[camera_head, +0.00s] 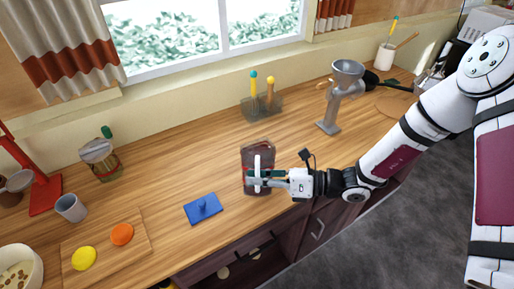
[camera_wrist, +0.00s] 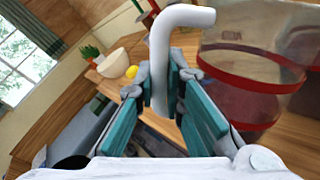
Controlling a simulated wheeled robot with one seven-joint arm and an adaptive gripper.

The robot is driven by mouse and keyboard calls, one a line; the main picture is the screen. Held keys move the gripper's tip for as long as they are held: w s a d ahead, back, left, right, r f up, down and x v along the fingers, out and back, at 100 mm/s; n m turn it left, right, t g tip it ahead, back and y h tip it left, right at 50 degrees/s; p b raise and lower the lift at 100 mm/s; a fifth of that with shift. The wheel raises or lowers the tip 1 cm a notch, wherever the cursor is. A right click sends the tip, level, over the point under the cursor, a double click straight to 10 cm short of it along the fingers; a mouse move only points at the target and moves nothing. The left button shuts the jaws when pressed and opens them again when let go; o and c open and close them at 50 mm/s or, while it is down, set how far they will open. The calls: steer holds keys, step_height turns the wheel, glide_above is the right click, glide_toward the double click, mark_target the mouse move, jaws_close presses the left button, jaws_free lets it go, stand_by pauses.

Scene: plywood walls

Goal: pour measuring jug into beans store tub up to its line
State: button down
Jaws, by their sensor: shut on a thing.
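My gripper (camera_head: 258,180) is shut on the white handle (camera_wrist: 166,60) of the measuring jug, near the front edge of the counter. The handle also shows upright in the head view (camera_head: 258,162). A see-through vessel (camera_wrist: 250,72) with red bands and a brownish lower part is right of the handle in the wrist view. In the head view a dark reddish see-through body (camera_head: 258,148) lies behind the handle. I cannot tell whether jug and tub overlap there. No pouring stream is visible. The level against a line cannot be read.
A clear jar (camera_head: 100,160), grey cup (camera_head: 71,208) and board (camera_head: 130,240) stand further left. A rack (camera_head: 262,108) and grey grinder (camera_head: 330,123) stand behind. Counter between jar and vessel is clear.

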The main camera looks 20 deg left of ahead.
mark_target(257, 195)
steer(key=shift+n, duration=0.9)
steer(key=f, duration=0.1)
steer(key=s+f, duration=0.1)
steer(key=f, duration=0.2)
steer(key=shift+s+d, duration=0.25)
steer(key=shift+s, duration=0.15)
steer(key=shift+s+f+n+y, duration=0.8)
steer(key=shift+s+f+n, duration=0.7)
steer(key=shift+f+n, duration=1.4)
step_height(257, 195, up, 6)
steer(key=shift+d+m+t, duration=0.3)
steer(key=shift+d, duration=0.15)
